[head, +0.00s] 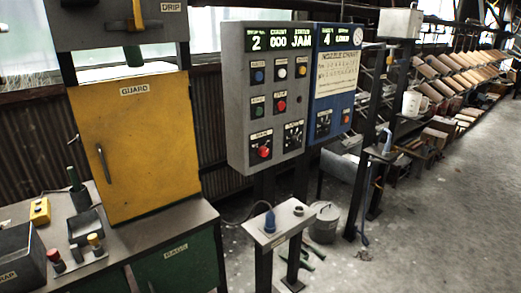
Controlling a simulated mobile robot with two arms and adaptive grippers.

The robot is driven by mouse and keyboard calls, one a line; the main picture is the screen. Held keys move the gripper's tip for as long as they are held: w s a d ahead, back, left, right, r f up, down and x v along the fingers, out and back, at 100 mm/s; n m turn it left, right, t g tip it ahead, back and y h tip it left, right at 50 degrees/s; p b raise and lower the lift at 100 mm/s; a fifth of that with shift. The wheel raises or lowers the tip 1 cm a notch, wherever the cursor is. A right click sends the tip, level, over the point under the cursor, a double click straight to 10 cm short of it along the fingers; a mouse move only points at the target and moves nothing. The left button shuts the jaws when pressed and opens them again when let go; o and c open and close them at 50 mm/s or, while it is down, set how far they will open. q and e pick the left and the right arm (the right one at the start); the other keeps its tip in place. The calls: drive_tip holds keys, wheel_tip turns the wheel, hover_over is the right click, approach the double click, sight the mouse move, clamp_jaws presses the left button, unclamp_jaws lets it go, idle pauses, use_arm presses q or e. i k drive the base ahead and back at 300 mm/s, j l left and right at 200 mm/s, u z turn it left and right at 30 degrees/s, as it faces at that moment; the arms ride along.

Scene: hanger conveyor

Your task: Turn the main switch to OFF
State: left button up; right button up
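A grey control panel (236,120) stands near the middle of the head view. Its display (278,40) reads 2, 000 and JAM. At its lower left is a red knob (264,152) on a dark plate, under a small label too blurred to read surely; it looks like the main switch. Its position cannot be told. A dial (293,135) with white markings sits to its right. Above are blue, white, yellow, green and red buttons. Neither of my grippers is in view, and nothing touches the panel.
A blue panel (323,119) with a chart adjoins on the right. A yellow guard door (134,150) and a bench with small controls stand at left. A small grey stand (280,228) with a blue item is below the panel. Concrete floor (440,220) is open at right.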

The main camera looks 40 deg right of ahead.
sight(263, 151)
drive_tip(key=z, duration=1.25)
drive_tip(key=l+u, duration=0.1)
drive_tip(key=u, duration=0.3)
drive_tip(key=i+l+u, duration=0.1)
drive_tip(key=l+u, duration=0.3)
drive_tip(key=l, duration=0.3)
drive_tip(key=l+u, duration=0.35)
drive_tip(key=l, duration=0.3)
